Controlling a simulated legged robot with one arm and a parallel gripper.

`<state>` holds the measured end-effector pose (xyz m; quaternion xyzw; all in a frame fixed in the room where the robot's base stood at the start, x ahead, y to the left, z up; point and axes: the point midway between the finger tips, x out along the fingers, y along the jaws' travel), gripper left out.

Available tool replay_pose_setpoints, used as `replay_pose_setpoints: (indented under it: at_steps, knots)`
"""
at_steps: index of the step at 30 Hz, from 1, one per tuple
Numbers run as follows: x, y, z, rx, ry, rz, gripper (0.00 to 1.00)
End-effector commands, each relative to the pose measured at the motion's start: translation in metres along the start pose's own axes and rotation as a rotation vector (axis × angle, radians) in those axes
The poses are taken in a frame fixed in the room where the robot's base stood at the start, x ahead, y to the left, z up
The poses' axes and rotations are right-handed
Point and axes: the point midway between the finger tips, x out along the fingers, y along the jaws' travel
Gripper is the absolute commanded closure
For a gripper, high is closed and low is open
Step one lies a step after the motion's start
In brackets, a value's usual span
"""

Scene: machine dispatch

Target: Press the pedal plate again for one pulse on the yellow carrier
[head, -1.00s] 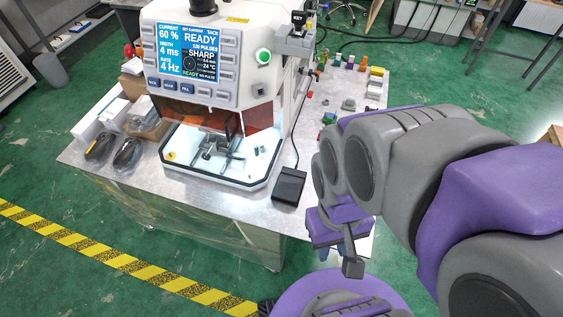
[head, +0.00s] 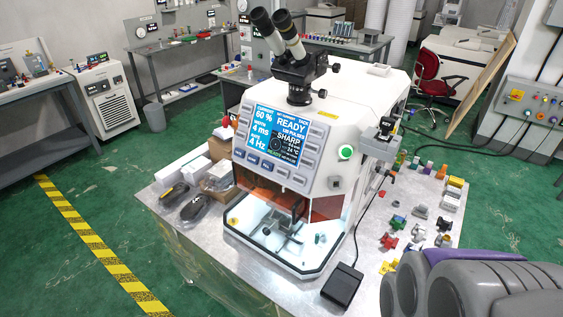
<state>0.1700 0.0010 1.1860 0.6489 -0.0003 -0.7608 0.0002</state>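The black pedal plate (head: 342,285) lies on the metal bench top (head: 240,262), in front and to the right of the machine (head: 330,140), with a cable running up behind it. The machine's screen (head: 276,135) reads READY, SHARP, 60 %, 4 ms and 4 Hz. Its lit white chamber (head: 270,238) holds a dark metal fixture (head: 285,222). A small yellowish spot shows at the chamber's left, but I cannot tell whether it is the yellow carrier. My arm shows at the lower right, right of the pedal; my gripper is outside the picture.
Several small coloured parts (head: 388,241) lie on the bench right of the machine. Two black mouse-shaped objects (head: 195,207) and boxes (head: 218,177) stand at its left. A red chair (head: 428,68) is behind. Green floor with a yellow-black stripe (head: 88,240) is clear at left.

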Motion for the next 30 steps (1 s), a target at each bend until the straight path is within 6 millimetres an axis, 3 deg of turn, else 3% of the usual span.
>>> replay_pose_setpoints:
  at_steps: [8,30]
  knots:
    - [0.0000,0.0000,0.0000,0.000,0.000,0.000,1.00]
    - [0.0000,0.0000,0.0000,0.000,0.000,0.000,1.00]
